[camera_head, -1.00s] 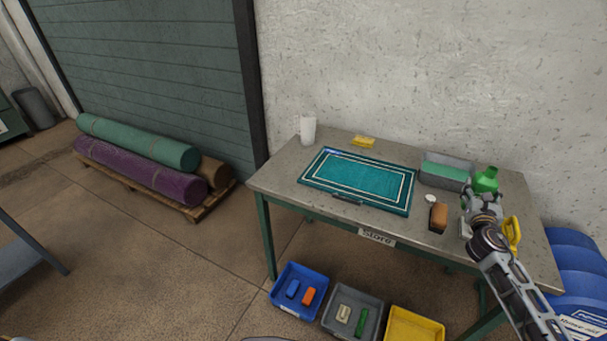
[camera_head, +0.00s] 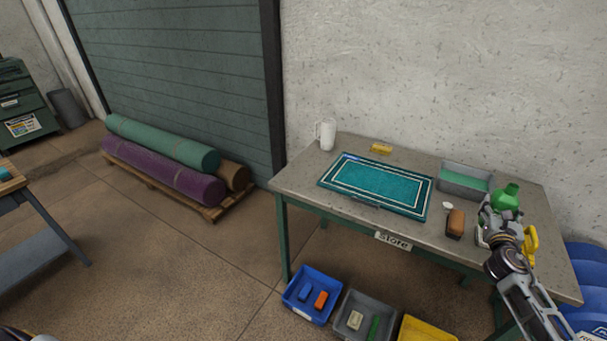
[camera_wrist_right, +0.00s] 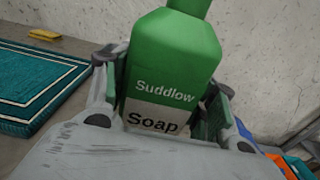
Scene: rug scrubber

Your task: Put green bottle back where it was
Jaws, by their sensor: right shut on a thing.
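The green bottle (camera_head: 506,196) is upright at the right end of the grey table (camera_head: 300,180), in front of the wall. My right gripper (camera_head: 497,215) is shut on it from the front. In the right wrist view the bottle (camera_wrist_right: 172,70) stands between the two fingers, with a "Suddlow Soap" label facing the camera. The gripper hides the bottle's base, so I cannot tell whether it touches the table. My left gripper is not in view.
Near the bottle are a grey tub (camera_head: 480,190), a brown brush (camera_head: 455,224) and a yellow object (camera_head: 530,245). A teal rug (camera_head: 375,186) covers the table's middle. A white jug (camera_head: 326,134) and yellow sponge (camera_head: 381,148) stand behind. Bins (camera_head: 312,295) sit on the floor below.

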